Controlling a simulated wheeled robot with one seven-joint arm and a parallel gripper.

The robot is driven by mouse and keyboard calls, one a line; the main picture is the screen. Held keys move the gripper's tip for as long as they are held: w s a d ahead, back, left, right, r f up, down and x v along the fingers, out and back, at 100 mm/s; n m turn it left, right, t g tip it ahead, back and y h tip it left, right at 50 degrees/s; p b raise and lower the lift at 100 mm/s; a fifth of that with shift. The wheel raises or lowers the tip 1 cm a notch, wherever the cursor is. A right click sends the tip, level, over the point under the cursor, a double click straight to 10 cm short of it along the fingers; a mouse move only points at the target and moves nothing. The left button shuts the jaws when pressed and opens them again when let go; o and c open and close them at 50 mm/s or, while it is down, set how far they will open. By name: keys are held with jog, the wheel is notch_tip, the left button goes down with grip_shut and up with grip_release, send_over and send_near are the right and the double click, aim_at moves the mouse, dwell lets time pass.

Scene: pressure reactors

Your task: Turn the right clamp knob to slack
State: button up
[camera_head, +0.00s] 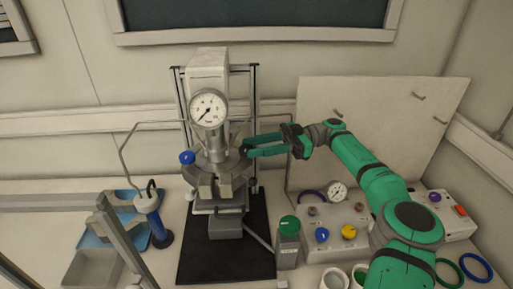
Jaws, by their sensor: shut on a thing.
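The pressure reactor (218,178) stands on a black base plate (258,265) left of centre, with a round gauge (208,108) on top. A blue knob (187,157) sticks out at the left of its clamp. My gripper (246,150) reaches in from the right, level with the reactor head. Its green fingers are shut on the right clamp knob, at the reactor's right side. The fingers hide most of that knob, so its turn position cannot be told.
A control box (336,238) with blue and yellow knobs stands at right, beside a green-topped cylinder (289,226). A pale panel (375,120) with pegs is behind my arm. A blue tray (100,237) and a blue-based hand tool (158,228) are at left. Coloured rings (475,267) lie at far right.

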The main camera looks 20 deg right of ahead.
jog(key=shift+w+f+n+g, duration=0.15)
jog(key=shift+n+g, duration=0.55)
jog(key=shift+g, duration=0.4)
jog(key=o, duration=1.1)
jog(key=shift+c, duration=0.2)
jog(key=shift+r, duration=0.2)
jog(key=s+a+r, duration=0.4)
jog(key=s+r, duration=0.8)
jog(key=s, duration=0.1)
jog(key=shift+s+r, duration=0.2)
jog(key=shift+r, duration=0.2)
jog(key=shift+w+a, duration=0.1)
jog(key=shift+a, duration=0.05)
